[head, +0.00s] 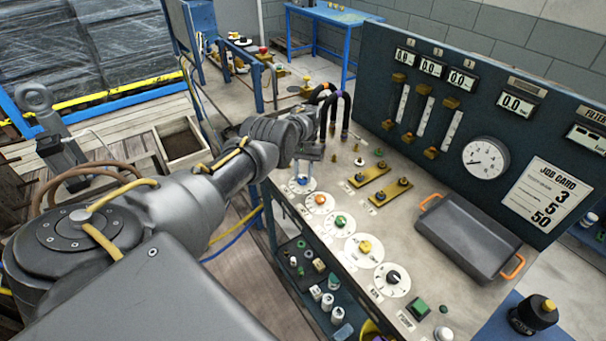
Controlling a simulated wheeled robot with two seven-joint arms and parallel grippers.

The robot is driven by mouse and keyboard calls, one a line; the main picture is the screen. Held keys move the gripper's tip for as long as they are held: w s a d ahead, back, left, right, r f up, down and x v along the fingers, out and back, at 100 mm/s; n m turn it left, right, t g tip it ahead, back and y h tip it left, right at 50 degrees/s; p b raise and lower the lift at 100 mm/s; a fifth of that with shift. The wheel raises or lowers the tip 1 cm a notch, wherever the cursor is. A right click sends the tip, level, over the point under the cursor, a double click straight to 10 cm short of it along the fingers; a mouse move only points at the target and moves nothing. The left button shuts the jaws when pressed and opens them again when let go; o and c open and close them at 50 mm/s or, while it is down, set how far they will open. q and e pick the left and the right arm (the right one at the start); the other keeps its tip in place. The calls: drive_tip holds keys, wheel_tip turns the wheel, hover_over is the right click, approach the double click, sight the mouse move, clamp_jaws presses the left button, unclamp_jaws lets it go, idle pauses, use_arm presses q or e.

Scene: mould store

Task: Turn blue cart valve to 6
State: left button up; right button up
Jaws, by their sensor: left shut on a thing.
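A row of round white dials with coloured knobs runs along the near edge of the grey bench top. The farthest dial (296,189) shows a bit of blue at its centre, and my left gripper (304,173) is right over it. My left gripper is shut on the knob of this dial, which its fingers mostly hide. The numbers on the dial are too small to read. The orange knob (320,199), green knob (341,221), yellow knob (365,246) and black knob (393,276) stand free on the other dials. My right gripper is not in view.
Black hoses (345,112) rise just behind my left gripper. Brass plates with knobs (369,176), a grey tray (468,234) with orange handles and a gauge panel (430,65) stand beyond the dials. A lower shelf (301,284) holds small parts. A job card (540,195) reads 3, 5, 50.

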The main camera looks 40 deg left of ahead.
use_arm(q)
drive_tip(key=o, duration=1)
drive_tip(key=shift+c, duration=0.2)
